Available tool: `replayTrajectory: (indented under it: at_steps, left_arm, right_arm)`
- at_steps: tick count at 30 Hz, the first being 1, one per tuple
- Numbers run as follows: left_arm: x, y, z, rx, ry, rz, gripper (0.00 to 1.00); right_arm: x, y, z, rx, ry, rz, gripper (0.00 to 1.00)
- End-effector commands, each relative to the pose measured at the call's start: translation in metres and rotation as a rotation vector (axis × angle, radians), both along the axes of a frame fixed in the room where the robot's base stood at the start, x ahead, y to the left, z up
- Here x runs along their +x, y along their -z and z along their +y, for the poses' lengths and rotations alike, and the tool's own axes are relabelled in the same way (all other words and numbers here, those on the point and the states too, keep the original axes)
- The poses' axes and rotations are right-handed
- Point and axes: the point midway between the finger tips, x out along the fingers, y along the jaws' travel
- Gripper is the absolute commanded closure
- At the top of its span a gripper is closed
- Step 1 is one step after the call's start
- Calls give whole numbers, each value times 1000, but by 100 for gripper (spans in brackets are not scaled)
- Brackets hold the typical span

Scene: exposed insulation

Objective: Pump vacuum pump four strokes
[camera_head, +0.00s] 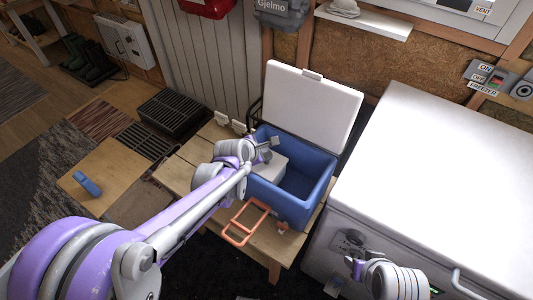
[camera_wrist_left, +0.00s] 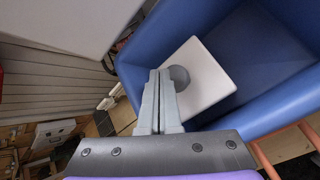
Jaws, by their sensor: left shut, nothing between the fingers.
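A white block with a round grey knob (camera_wrist_left: 180,75) on top sits inside the blue cooler (camera_head: 318,200), at its left end. The block's white side (camera_head: 272,168) also shows in the head view. I cannot tell for sure that it is the vacuum pump. My left gripper (camera_head: 268,146) is over the cooler's left end. In the left wrist view its fingers (camera_wrist_left: 159,78) are together and empty, with the tips just beside the knob; contact is unclear. My right gripper (camera_head: 356,266) is low in front of the white freezer, its finger gap unclear.
The cooler's white lid (camera_head: 312,105) stands open behind it. The cooler rests on a wooden table (camera_head: 185,165), its orange handle (camera_head: 240,222) hanging in front. The white chest freezer (camera_head: 430,150) stands close on the right. A blue-handled object (camera_head: 87,184) lies on the board at left.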

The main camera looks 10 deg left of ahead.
Motion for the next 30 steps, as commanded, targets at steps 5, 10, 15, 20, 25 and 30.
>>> replayTrajectory:
  at_steps: [5,10,15,20,25,30]
  left_arm:
    - [0,-6,0,0,0,0,100]
    - [1,-23,0,0,0,-1,100]
    - [0,-40,0,0,0,-1,100]
    - [0,-51,0,0,0,0,100]
    - [0,-50,0,0,0,0,100]
    - [0,-50,0,0,0,0,100]
  right_arm:
    - [0,-5,0,0,0,-2,50]
    - [2,-18,0,0,0,-6,50]
    - [4,-30,0,0,0,-10,50]
    - [5,-38,0,0,0,-13,50]
    - [5,-37,0,0,0,-13,50]
    - [5,-37,0,0,0,-12,50]
